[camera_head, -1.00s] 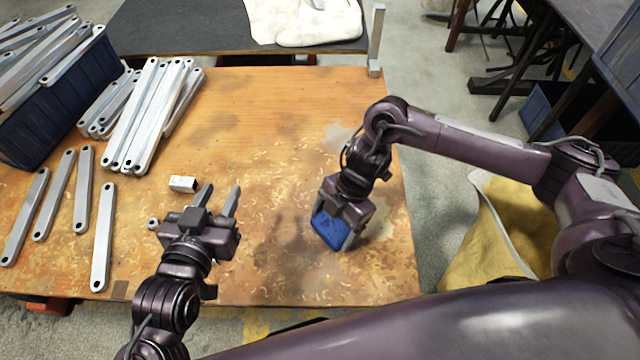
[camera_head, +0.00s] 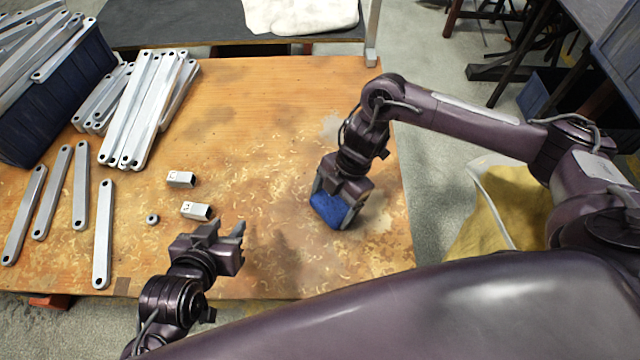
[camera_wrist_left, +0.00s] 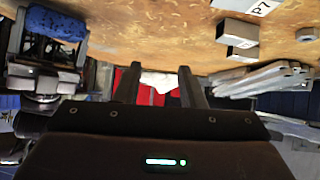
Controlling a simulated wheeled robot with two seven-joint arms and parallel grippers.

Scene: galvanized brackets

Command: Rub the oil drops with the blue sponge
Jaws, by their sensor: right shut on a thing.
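My right gripper (camera_head: 338,202) is shut on the blue sponge (camera_head: 330,211), low over the right part of the wooden table (camera_head: 240,105). The fingers flank the sponge; I cannot tell whether its underside touches the wood. The sponge also shows at the upper left of the left wrist view (camera_wrist_left: 57,24). My left gripper (camera_head: 226,229) is empty, near the table's front edge, left of the sponge. In the left wrist view its two fingers (camera_wrist_left: 160,84) stand apart. Dark and pale stains mark the wood around the sponge; I cannot tell which are oil drops.
Two small metal blocks (camera_head: 196,210) and a nut (camera_head: 152,218) lie left of centre. Several galvanized bars (camera_head: 103,235) lie at the left, with more stacked behind near a blue bin (camera_head: 50,105). Wood shavings litter the clear middle. A metal post (camera_head: 373,30) stands at the back right.

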